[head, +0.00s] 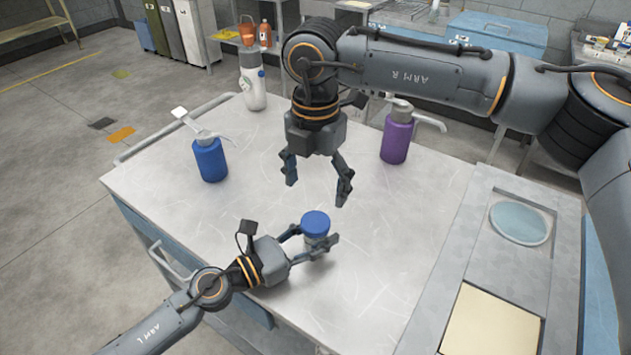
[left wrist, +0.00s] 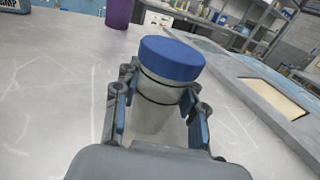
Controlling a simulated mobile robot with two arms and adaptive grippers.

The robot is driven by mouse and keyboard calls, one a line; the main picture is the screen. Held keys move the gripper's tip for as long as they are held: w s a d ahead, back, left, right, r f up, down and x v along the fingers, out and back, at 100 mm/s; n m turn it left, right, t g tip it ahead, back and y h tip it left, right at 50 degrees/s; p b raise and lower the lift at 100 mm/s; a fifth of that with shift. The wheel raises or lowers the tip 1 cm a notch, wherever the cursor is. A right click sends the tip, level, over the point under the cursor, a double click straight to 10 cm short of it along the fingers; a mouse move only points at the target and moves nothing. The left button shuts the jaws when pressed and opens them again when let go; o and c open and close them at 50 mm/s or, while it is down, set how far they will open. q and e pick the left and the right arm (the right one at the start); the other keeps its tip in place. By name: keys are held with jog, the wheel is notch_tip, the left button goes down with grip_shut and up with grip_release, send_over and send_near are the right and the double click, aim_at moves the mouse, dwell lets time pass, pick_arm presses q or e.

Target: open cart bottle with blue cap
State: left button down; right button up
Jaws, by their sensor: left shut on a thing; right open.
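The bottle with the blue cap (head: 315,226) stands upright on the cart top (head: 385,210), near its front. My left gripper (head: 319,245) is shut around the bottle's body, below the cap. In the left wrist view the blue cap (left wrist: 172,60) sits on the pale bottle body (left wrist: 152,118), between the two fingers (left wrist: 160,115). The cap is on the bottle. My right gripper (head: 317,183) is open and empty, pointing down, above and behind the bottle, apart from the cap.
A blue pump bottle (head: 210,160) stands at the left, a purple pump bottle (head: 396,138) at the back right, and a white bottle (head: 252,82) at the back. A panel with a round blue dish (head: 520,222) and a cream square (head: 490,322) lies at the right.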

aim_at(315, 221)
jog(key=shift+f+m, duration=0.3)
jog(key=shift+f, duration=3.7)
